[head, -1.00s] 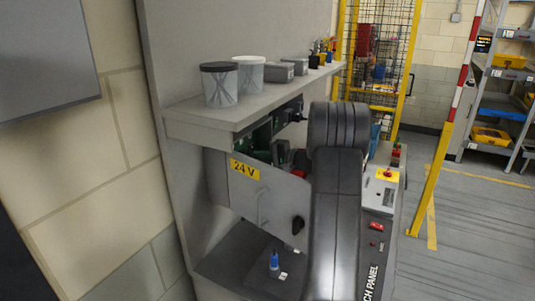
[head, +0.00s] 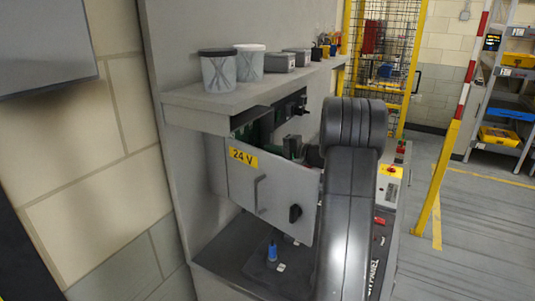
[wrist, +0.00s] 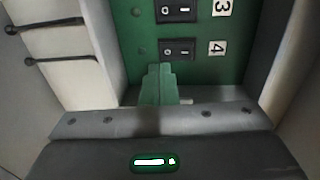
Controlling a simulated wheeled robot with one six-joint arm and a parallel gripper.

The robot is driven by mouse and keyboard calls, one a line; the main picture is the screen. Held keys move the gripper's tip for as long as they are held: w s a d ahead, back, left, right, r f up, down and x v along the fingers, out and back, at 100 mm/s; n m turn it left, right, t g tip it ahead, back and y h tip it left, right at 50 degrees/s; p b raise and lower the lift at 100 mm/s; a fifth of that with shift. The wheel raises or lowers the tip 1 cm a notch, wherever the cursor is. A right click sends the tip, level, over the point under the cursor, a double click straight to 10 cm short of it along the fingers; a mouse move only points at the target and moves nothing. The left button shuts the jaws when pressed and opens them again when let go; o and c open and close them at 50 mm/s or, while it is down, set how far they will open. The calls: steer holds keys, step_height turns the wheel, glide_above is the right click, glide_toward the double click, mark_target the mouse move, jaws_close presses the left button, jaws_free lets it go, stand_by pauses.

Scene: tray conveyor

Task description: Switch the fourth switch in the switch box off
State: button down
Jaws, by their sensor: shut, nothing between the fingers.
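The switch box (head: 278,195) is a grey case with a yellow 24 V label, under the shelf. In the wrist view its green panel (wrist: 222,75) shows black rocker switches. The fourth switch (wrist: 179,50) has a "4" label on its right and O and I marks; which side is pressed is too small to tell. The third switch (wrist: 177,11) is above it, cut by the picture's edge. My gripper (wrist: 160,72) has its green fingers shut and empty, just below and left of the fourth switch; contact cannot be told. In the head view my arm largely hides it.
A grey shelf (head: 225,98) with two cups (head: 218,71) and small boxes (head: 281,62) overhangs the box. A blue-topped item (head: 272,252) stands below. White side walls flank the panel in the wrist view. The floor at right is open.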

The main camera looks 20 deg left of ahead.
steer(key=s+d+f+b, duration=0.1)
steer(key=d+b, duration=0.1)
steer(key=d, duration=0.8)
steer(key=shift+s+d+f+b, duration=0.15)
steer(key=shift+s+d+b, duration=0.05)
steer(key=shift+b, duration=0.1)
